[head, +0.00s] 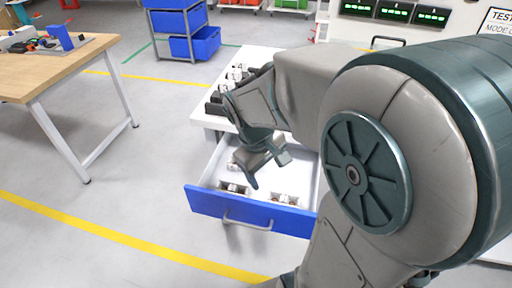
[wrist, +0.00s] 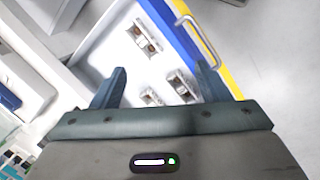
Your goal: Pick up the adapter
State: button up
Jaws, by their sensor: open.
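Several small white-and-dark parts lie in an open drawer (head: 205,201); I cannot tell which is the adapter. In the head view, one part (head: 234,188) is at the front left of the drawer and another (head: 286,199) at the front right. The wrist view shows one part (wrist: 147,37) apart from two others (wrist: 181,87) (wrist: 152,97) that lie close together. My gripper (head: 268,170) is open and points down over the drawer. In the wrist view, my gripper (wrist: 160,72) has its fingers spread around the pair, with nothing held. My arm hides the drawer's right side.
The drawer has a blue front (head: 250,213) with a metal handle (head: 247,224). Dark parts (head: 216,104) stand on the white worktop above. A wooden table (head: 60,65) is at the left. The floor between is clear.

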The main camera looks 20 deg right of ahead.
aim_at(282, 198)
jog(key=w+d+f+n+g+h, duration=0.1)
jog(key=w+d+f+n+g, duration=0.25)
jog(key=w+f+n, duration=0.65)
jog(key=s+d+f+m, duration=0.1)
jog(key=f, duration=0.4)
jog(key=s+d+f+m+b, duration=0.1)
jog(key=d+f, duration=0.1)
jog(key=f, duration=0.3)
jog(key=s+d+f, duration=0.1)
jog(key=d+f, duration=0.1)
jog(key=f, duration=0.2)
jog(key=shift+s+f+m+t+b, duration=0.35)
jog(key=shift+s+f+m, duration=0.05)
jog(key=c, duration=1.1)
